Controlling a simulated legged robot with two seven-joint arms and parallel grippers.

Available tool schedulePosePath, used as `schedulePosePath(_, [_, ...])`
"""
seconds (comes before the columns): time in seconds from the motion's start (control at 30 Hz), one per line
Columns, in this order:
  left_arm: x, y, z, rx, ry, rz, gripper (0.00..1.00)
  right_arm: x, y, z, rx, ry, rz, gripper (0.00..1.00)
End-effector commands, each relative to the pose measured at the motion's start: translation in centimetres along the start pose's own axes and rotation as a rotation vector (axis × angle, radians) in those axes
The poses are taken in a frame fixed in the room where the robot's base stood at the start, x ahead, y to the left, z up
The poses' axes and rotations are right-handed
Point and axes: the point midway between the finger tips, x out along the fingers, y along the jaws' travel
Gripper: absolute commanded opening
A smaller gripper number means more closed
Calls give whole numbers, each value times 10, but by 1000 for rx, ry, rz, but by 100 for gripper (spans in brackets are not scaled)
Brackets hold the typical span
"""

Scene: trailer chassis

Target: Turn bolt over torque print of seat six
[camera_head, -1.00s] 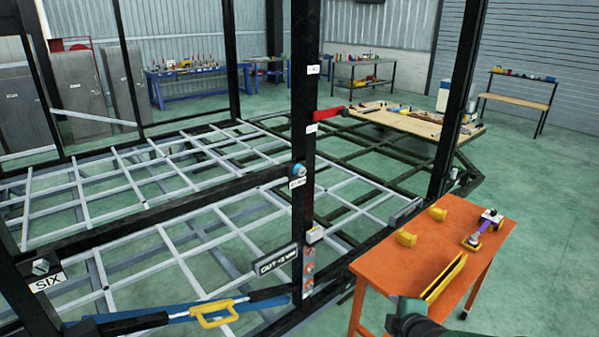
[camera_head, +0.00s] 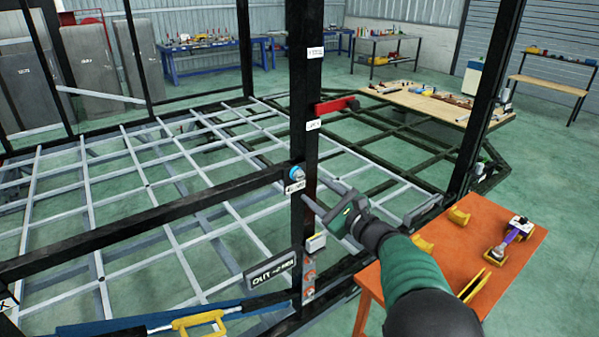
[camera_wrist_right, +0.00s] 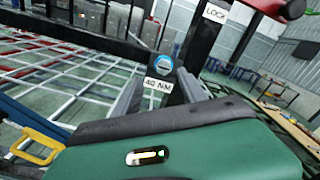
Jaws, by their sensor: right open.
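A bolt with a blue ring (camera_head: 297,173) sits on the black upright post (camera_head: 307,95), above a small white print (camera_head: 295,187). In the right wrist view the bolt (camera_wrist_right: 166,63) is above the print, which reads 40 NM (camera_wrist_right: 158,86). My right gripper (camera_head: 318,203) is open and empty, just right of and below the bolt, pointing at the post. In the wrist view the bolt shows beyond and between its two grey fingers (camera_wrist_right: 160,98); I see no contact. A white tag (camera_head: 7,302), cut by the left edge, is barely readable. My left gripper is not in view.
A black crossbar (camera_head: 150,222) meets the post at bolt height. Below are a dark sign (camera_head: 271,272) and a yellow handle (camera_head: 199,322) on a blue bar. An orange table (camera_head: 490,245) with tools stands right. A red lever (camera_head: 335,106) juts from the post.

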Motion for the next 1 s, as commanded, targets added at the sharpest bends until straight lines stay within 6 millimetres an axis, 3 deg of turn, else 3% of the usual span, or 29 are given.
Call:
schedulePosePath(0.1, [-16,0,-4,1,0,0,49,30,-2,2,1,2,1,49])
schedulePosePath(0.3, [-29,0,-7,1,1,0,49,69,-1,4,-1,0,-1,49])
schedulePosePath(0.47, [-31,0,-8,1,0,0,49,81,0,2,0,0,-3,49])
schedulePosePath(0.7, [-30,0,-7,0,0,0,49,82,0,0,1,1,-3,48])
schedulePosePath(1.0, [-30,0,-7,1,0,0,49,81,0,1,1,1,-3,8])
